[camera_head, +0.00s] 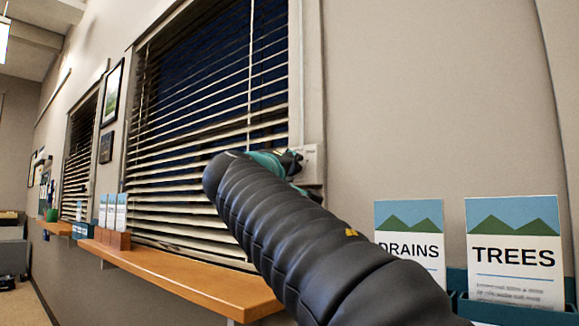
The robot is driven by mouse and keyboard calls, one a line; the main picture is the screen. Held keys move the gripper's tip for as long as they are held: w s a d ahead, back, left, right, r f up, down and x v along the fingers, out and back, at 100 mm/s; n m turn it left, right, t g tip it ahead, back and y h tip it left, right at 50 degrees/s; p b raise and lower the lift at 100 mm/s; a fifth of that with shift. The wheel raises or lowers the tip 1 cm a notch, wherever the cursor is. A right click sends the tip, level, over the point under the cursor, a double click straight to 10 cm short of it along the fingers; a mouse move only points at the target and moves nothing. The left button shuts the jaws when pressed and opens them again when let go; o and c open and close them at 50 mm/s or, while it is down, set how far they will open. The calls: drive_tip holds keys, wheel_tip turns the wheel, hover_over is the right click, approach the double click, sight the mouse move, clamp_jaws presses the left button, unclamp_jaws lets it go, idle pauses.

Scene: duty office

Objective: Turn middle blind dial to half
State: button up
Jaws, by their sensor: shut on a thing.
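A pale control plate (310,166) is fixed to the wall just right of the near window's frame. My gripper (292,160), teal and dark, reaches this plate from the left and is shut on the blind dial there. The dial is hidden behind the fingers, so its pointer and any markings cannot be read. The near window's blind (190,130) has pale horizontal slats with gaps between them, and dark glass shows through. My thick black arm covers the blind's lower right corner.
A wooden sill (190,285) runs under the near blind, with brochure holders (112,238) at its far end. DRAINS (410,235) and TREES (515,250) leaflets stand at the lower right, close to my arm. Another blind (80,150) hangs farther left. The wall above the plate is clear.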

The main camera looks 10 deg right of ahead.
idle(0.4)
drive_tip(key=o, duration=1.1)
drive_tip(key=v, duration=1.2)
drive_tip(key=shift+a, duration=0.1)
drive_tip(key=shift+w, duration=0.1)
